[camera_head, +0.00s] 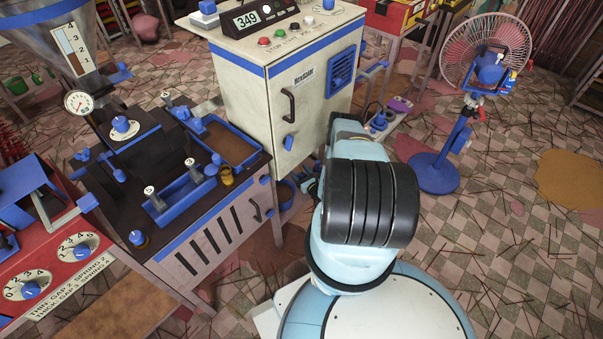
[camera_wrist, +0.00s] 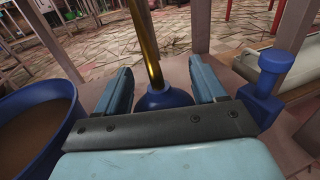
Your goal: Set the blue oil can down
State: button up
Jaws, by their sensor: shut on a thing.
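The blue oil can (camera_wrist: 165,97) shows in the wrist view as a rounded blue body with a long brass spout (camera_wrist: 149,40) rising from it. My gripper (camera_wrist: 161,85) has one finger on each side of the can and is shut on it. The wrist bar hides the can's lower part. I cannot tell whether its base touches the surface below. In the head view my arm and the white cabinet (camera_head: 290,90) hide the can and most of the gripper.
In the wrist view, a blue tub (camera_wrist: 50,97) of brown material is close on the left. A blue fitting (camera_wrist: 276,72) and a pale rail stand close on the right. Frame posts rise beyond. In the head view, a blue fan (camera_head: 487,65) stands right on the checkered floor.

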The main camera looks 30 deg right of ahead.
jog(key=o, duration=1.4)
jog(key=s+d, duration=0.1)
jog(key=s, duration=1.1)
jog(key=shift+r, duration=0.1)
